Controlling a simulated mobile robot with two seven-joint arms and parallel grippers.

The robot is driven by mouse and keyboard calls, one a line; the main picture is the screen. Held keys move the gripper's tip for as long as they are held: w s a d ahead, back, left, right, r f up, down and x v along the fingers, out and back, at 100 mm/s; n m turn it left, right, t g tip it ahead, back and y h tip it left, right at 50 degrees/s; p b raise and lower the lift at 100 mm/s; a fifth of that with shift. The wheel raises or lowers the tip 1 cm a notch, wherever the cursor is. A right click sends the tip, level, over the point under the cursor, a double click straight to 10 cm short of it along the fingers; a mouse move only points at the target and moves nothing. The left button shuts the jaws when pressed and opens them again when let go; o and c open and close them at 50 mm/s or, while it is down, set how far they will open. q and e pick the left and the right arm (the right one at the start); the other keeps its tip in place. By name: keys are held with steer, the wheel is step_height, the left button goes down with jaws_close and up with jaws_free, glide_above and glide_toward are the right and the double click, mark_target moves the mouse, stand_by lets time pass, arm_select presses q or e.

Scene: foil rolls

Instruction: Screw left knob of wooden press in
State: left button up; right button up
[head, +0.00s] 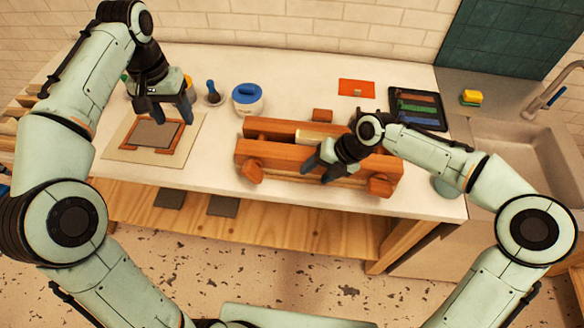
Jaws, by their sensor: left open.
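The wooden press (275,153) lies on the white table, with two long reddish-brown beams and a pale roll partly visible between them. Its left knob (251,171) sticks out at the front left, and its right knob (380,186) at the front right. My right gripper (318,170) is over the middle of the press's front beam and hides part of it. Whether its fingers are closed on the beam is unclear. My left gripper (172,114) is open and empty, above a framed grey plate (155,134), left of the press and apart from the left knob.
A white jar with a blue lid (247,98) and a dark blue-handled tool (212,93) stand behind, between my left gripper and the press. An orange sheet (356,87) and a black tray (418,108) lie at the back right. A sink (525,130) is at the far right.

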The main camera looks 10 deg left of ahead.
steer(key=s+a+f+n+h, duration=0.2)
steer(key=s+a+f+h, duration=0.3)
steer(key=s+a+f, duration=0.1)
steer(key=n+t+h, duration=0.2)
steer(key=t+h, duration=0.2)
steer(key=t, duration=1)
glide_toward(249, 177)
steer(key=x, duration=1.1)
steer(key=shift+w, duration=0.35)
steer(key=c, duration=0.9)
